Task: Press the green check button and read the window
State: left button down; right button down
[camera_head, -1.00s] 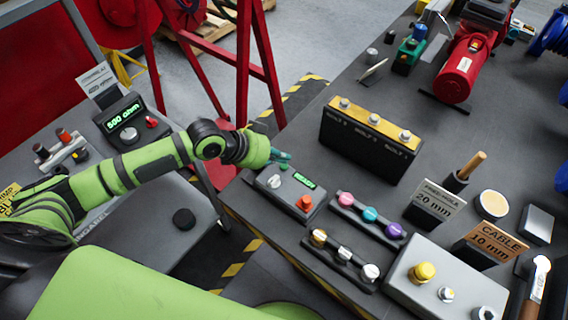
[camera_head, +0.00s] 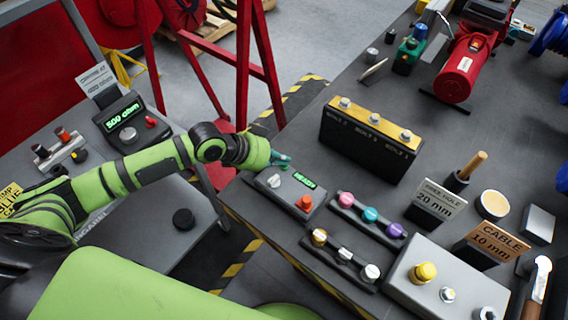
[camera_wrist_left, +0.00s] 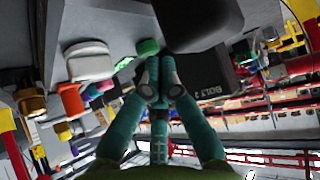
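The grey check box (camera_head: 287,199) sits at the table's near left corner, with a white knob (camera_head: 273,181), an orange button (camera_head: 304,203) and a small window (camera_head: 303,180) lit with green text too small to read. My left gripper (camera_head: 286,162) is over the box's far end, its teal fingers closed together and empty. The green button is mostly hidden by the fingers in the head view. In the left wrist view the green button (camera_wrist_left: 148,47) lies just beyond the shut fingertips (camera_wrist_left: 153,72); I cannot tell whether they touch. My right gripper is out of view.
A black block with a yellow top (camera_head: 371,138) stands close to the right of the gripper. Racks with coloured knobs (camera_head: 370,214) lie in front of it. On the left bench a display (camera_head: 124,118) reads 500 ohm. Red posts (camera_head: 243,60) rise behind the arm.

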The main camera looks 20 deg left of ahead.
pick_arm(q)
jog(key=shift+f, duration=0.35)
dwell(0.5)
jog(key=shift+r+p, duration=0.8)
jog(key=shift+r, duration=0.1)
jog(key=shift+r, duration=0.1)
notch_tip(320, 180, up, 5)
jog(key=p, duration=0.5)
dwell(0.4)
